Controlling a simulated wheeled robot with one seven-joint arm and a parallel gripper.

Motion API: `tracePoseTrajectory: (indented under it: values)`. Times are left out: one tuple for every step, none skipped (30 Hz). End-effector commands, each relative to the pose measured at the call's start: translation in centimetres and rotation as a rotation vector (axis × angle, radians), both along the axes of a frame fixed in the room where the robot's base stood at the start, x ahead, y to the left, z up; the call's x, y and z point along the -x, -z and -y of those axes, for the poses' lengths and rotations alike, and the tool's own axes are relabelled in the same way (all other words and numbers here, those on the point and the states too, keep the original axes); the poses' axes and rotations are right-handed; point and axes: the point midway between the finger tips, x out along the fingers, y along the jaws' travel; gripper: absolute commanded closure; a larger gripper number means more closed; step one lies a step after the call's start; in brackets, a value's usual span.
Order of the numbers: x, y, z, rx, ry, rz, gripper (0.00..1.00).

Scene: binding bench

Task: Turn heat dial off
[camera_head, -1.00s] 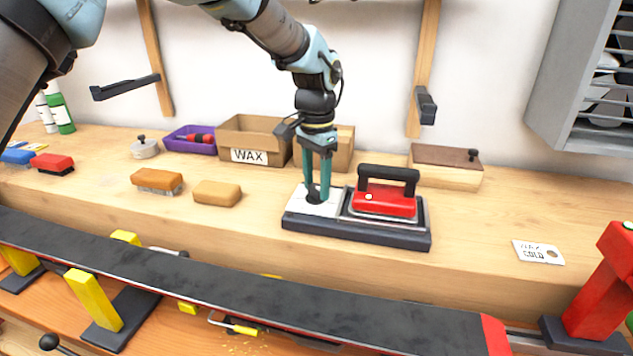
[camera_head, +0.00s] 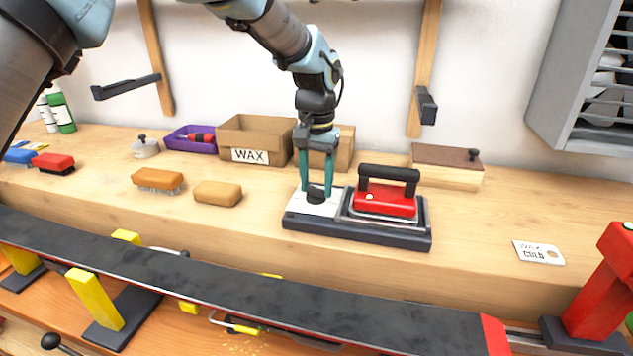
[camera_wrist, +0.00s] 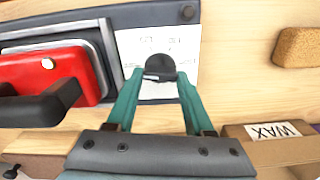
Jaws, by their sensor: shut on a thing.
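The black heat dial (camera_head: 316,194) stands on the white plate at the left end of the iron's dark base (camera_head: 350,234). It also shows in the wrist view (camera_wrist: 160,67), with faint markings around it on the plate. My gripper (camera_head: 317,190) points down from above, its teal fingers one on each side of the dial and shut on it. The fingertips also show in the wrist view (camera_wrist: 160,78). The red iron (camera_head: 384,201) with a black handle rests on the base to the right of the dial. A small light spot shows on the iron.
A box marked WAX (camera_head: 254,140) stands behind and left of my gripper. A card (camera_head: 538,252) lies at the right. A long dark ski (camera_head: 240,286) runs across the front.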

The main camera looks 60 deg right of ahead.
Motion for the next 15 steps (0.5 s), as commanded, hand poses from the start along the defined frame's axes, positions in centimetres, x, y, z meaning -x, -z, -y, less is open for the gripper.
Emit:
tracePoseTrajectory:
  values:
    - [0.02,-0.08,0.07,0.003,-0.003,-0.001,1.00]
    - [0.02,-0.08,0.07,0.003,-0.003,-0.001,1.00]
    - [0.01,-0.08,0.07,0.003,-0.003,-0.001,1.00]
    - [0.01,-0.08,0.07,0.003,-0.003,-0.001,1.00]
    - [0.01,-0.08,0.07,0.003,-0.002,-0.001,1.00]
    - [0.01,-0.08,0.07,0.003,-0.002,-0.001,1.00]
    - [0.01,-0.08,0.07,0.003,-0.002,-0.001,1.00]
    - [0.01,-0.08,0.07,0.003,-0.002,-0.001,1.00]
    - [0.01,-0.08,0.08,0.003,-0.002,-0.001,0.44]
    - [0.01,-0.08,0.07,0.003,-0.002,-0.001,0.41]
    - [0.01,-0.08,0.07,0.003,-0.002,-0.001,0.37]
    - [0.00,-0.07,0.06,0.002,-0.002,-0.001,0.33]
    - [0.00,-0.06,0.06,0.002,-0.001,-0.001,0.30]
    - [0.00,-0.06,0.05,0.002,-0.001,-0.001,0.26]
    - [-0.01,-0.05,0.05,0.002,-0.001,-0.001,0.22]
